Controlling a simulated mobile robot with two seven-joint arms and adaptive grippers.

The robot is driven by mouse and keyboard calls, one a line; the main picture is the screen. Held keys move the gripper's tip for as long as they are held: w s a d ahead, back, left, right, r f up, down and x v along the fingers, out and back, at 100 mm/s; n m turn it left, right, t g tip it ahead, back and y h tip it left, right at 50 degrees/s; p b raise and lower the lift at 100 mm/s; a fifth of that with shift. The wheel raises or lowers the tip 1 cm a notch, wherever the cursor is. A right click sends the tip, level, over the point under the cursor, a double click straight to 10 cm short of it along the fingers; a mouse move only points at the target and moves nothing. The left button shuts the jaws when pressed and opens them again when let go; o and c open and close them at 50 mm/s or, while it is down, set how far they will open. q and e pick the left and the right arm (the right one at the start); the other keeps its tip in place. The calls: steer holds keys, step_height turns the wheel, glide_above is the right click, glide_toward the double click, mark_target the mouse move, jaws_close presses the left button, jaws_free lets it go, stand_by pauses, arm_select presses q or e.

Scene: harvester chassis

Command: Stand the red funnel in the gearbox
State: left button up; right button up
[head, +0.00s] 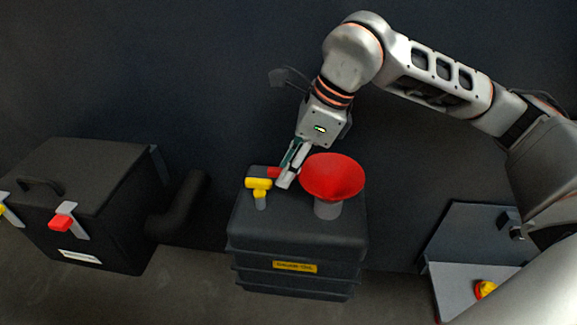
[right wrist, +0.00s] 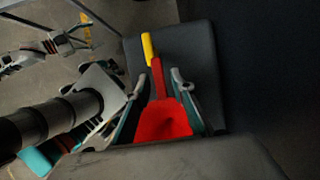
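The red funnel (head: 332,176) stands wide mouth up on the right part of the dark gearbox (head: 297,243), over a grey neck (head: 328,209). Its lower end is hidden, so how deep it sits cannot be told. A red handle (head: 273,172) reaches left from its rim. My right gripper (head: 287,178) is down at this handle. In the right wrist view the fingers lie on both sides of the handle (right wrist: 157,78), with gaps showing, and the funnel bowl (right wrist: 163,122) is nearer the camera.
A yellow T-shaped piece (head: 259,184) stands on a grey neck left of the funnel. A black box (head: 85,200) with a red latch (head: 62,221) is at the left, with a dark pipe (head: 181,207) beside it. A grey tray (head: 470,285) holds a yellow piece (head: 485,289) at the right.

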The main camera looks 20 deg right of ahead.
steer(key=v, duration=1.2)
steer(key=shift+a, duration=0.1)
stand_by(0.4)
